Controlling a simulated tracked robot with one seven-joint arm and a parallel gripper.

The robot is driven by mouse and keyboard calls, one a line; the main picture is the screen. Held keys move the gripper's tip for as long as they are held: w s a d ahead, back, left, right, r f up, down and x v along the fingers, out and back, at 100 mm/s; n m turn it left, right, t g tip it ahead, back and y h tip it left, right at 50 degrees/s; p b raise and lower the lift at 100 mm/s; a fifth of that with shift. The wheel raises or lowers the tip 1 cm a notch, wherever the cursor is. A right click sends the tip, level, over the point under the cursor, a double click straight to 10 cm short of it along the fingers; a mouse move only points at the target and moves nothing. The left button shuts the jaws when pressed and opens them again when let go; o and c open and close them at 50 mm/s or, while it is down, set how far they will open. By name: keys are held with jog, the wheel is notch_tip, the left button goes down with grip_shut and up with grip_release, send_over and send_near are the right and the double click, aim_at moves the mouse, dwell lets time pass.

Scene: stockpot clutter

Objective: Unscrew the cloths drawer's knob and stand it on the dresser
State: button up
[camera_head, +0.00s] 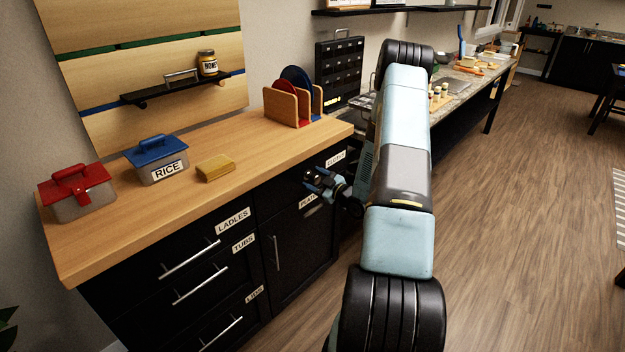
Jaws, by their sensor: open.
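The dresser (140,219) has a light wooden top and black fronts. Its cloths drawer (284,194) is at the upper right of the front, with a partly readable white label (336,158). My gripper (314,182) is open in front of this drawer, below the level of the top. A small dark rounded shape shows at the fingers; I cannot tell whether it is the knob or part of my gripper. The knob is not clearly visible otherwise, and contact cannot be judged. My arm hides the area to the right.
On the top stand a red-lidded tub (78,193), a blue-lidded rice tub (157,162), a yellow block (215,168) and a rack of plates (293,104). The front middle and right of the top are clear. Bar handles (190,260) jut from the left drawers.

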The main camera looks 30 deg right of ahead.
aim_at(318, 180)
jog(key=m, duration=0.5)
jog(key=shift+m, duration=0.3)
grip_shut()
jog(key=n, duration=0.2)
jog(key=shift+n, duration=0.3)
dwell(0.4)
jog(key=shift+v, duration=1)
jog(key=shift+v, duration=2.45)
